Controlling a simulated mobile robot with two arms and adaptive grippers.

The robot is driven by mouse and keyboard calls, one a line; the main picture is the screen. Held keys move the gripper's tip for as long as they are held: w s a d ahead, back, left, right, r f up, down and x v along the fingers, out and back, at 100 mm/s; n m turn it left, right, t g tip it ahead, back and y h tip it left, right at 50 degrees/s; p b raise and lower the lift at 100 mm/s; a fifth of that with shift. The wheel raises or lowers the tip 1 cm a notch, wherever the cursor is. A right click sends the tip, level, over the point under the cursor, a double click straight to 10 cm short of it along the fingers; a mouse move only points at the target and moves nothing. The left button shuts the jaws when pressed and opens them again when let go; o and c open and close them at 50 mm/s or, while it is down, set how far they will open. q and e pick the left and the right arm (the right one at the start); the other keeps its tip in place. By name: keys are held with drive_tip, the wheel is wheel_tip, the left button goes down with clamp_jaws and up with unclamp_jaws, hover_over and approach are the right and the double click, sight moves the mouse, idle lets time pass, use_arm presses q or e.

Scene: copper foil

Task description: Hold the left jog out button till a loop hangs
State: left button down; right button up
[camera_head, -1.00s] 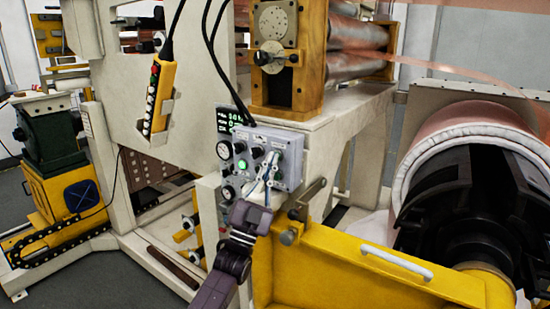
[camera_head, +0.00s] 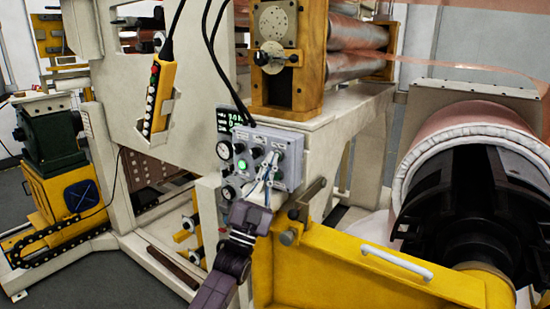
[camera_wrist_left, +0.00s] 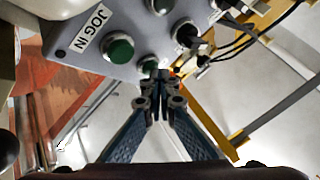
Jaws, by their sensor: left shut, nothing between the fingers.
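The grey control box (camera_head: 290,160) sits on the machine's front corner, with a lit green lamp (camera_head: 242,164). In the left wrist view a green button (camera_wrist_left: 118,50) stands beside a JOG IN label (camera_wrist_left: 92,30). My left gripper (camera_head: 268,170) is at the lower part of the box. It is shut and empty, and its fingertips (camera_wrist_left: 155,76) are at another green button (camera_wrist_left: 148,64), partly hidden; I cannot tell whether it is pressed in. That button's label is hidden. Copper foil (camera_head: 450,64) runs right from the rollers (camera_head: 355,64). My right gripper is not in view.
A yellow pendant (camera_head: 158,98) hangs left of the box. A lever (camera_head: 308,198) and a yellow beam with a white handle (camera_head: 396,262) stand close right of my arm. The foil roll (camera_head: 465,130) is at the right. Black cables loop above the box.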

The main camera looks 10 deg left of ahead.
use_arm(q)
drive_tip(key=shift+s, duration=0.15)
drive_tip(key=shift+s+a+p, duration=0.25)
drive_tip(key=shift+s+p, duration=0.2)
drive_tip(key=shift+s, duration=0.2)
drive_tip(key=s+p, duration=0.1)
drive_tip(key=s+a+p, duration=0.1)
drive_tip(key=s, duration=0.1)
drive_tip(key=s+p, duration=0.1)
drive_tip(key=shift+s+a, duration=0.35)
